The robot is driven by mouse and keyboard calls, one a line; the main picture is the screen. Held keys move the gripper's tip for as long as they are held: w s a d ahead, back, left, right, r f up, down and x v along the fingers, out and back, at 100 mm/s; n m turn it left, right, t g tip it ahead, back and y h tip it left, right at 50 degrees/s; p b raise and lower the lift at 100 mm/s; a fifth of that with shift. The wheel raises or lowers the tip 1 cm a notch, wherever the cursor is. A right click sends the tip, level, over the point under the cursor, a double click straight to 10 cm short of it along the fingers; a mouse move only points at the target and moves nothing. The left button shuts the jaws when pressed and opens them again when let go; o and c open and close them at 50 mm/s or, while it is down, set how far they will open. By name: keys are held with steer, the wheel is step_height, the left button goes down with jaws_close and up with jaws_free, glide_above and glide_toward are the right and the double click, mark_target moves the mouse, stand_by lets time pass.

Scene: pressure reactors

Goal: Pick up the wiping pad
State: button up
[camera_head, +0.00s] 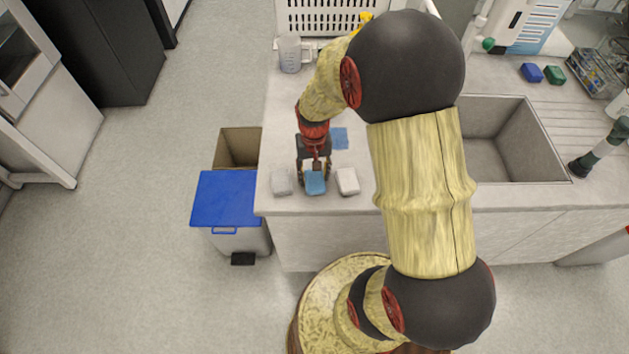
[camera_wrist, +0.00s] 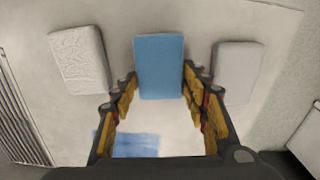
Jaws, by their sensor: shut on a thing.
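A blue wiping pad (camera_head: 315,184) is the middle one of three pads in a row near the counter's front edge. In the wrist view the blue pad (camera_wrist: 160,62) shows as a plain rectangle, its near part between my fingertips. My gripper (camera_head: 314,172) points down over it and is shut on it, with a finger against each side in the wrist view (camera_wrist: 160,84). I cannot tell whether the pad is clear of the counter. A white textured pad (camera_wrist: 80,58) and a smooth pale grey pad (camera_wrist: 238,70) lie on either side, apart from my fingers.
A flat blue cloth (camera_head: 340,138) lies behind my gripper. A clear jug (camera_head: 290,54) and a white rack (camera_head: 321,16) stand at the back. The sink (camera_head: 512,140) is to the right. A bin with a blue lid (camera_head: 228,198) stands on the floor left of the counter.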

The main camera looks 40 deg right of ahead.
mark_target(314, 176)
steer(key=shift+c, duration=0.4)
steer(key=shift+r, duration=0.65)
step_height(314, 176, up, 2)
steer(key=shift+r+p, duration=0.2)
steer(key=shift+p, duration=0.3)
steer(key=s+a+r+p, duration=0.1)
steer(key=s+a+r, duration=0.2)
steer(key=s, duration=0.3)
steer(key=s+a+r+p, duration=0.2)
steer(key=s+a+r, duration=0.1)
steer(key=s+r, duration=0.3)
steer(key=shift+s+a+r, duration=0.15)
steer(key=shift+s+a, duration=0.05)
steer(key=shift+a, duration=0.15)
steer(key=shift+o, duration=1.3)
steer(key=c, duration=0.4)
